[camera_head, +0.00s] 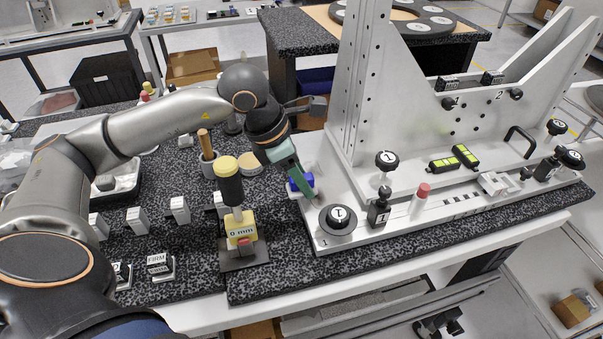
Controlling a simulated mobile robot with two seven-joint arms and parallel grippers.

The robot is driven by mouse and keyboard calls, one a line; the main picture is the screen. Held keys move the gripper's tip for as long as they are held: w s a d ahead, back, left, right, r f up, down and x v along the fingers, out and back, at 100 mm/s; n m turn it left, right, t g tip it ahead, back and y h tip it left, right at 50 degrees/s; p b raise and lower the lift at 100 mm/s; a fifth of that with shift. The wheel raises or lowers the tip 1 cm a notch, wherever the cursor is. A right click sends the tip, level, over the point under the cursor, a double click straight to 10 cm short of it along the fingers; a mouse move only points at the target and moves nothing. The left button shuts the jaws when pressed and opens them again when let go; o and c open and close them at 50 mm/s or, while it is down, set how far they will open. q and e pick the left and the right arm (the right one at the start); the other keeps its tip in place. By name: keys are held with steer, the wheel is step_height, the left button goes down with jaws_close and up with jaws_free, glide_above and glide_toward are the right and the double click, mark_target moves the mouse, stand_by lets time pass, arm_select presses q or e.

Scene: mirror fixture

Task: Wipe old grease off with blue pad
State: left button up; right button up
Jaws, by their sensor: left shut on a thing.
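My left gripper (299,189) reaches in from the left, its long green finger slanting down to the left end of the white fixture base (335,245). It is shut. A small blue pad (306,180) shows right at the finger, partly hidden by it, and appears to be what it grips. A pale strip shows under the blue. The pad is low over or on the base by the round black knob marked 1 (338,217); I cannot tell whether it touches. No grease can be made out at this size. My right gripper is not in view.
Close to the gripper stand a yellow-capped black tool (229,185) on a yellow "0 mm" block (241,229) and a cup with a wooden handle (209,162). The fixture's tall plate (400,95) rises behind. Black knobs and a red-tipped pin (420,197) stand along its base.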

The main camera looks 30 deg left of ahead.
arm_select(q)
steer(key=shift+f+b, duration=1)
steer(key=shift+b, duration=0.05)
stand_by(0.4)
